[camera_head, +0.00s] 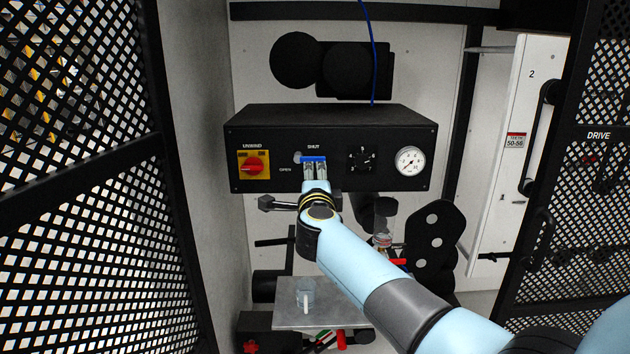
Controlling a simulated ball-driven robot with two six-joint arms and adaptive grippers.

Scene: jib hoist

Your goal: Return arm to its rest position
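My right arm reaches in from the lower right, and its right gripper (314,163) is at the front of the black control box (270,132). Its blue-tipped fingers are close together just below the SHUT label and right of the OPEN label. They cover that part of the panel, so I cannot tell whether they hold a control or touch the panel. My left arm and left gripper are not in view.
The box carries a red knob on a yellow plate (254,165), a black selector (361,160) and a round gauge (410,161). Below is a metal shelf (340,312) with a clear cup (305,292). Mesh panels (80,200) flank the left; a mesh door (580,220) stands right.

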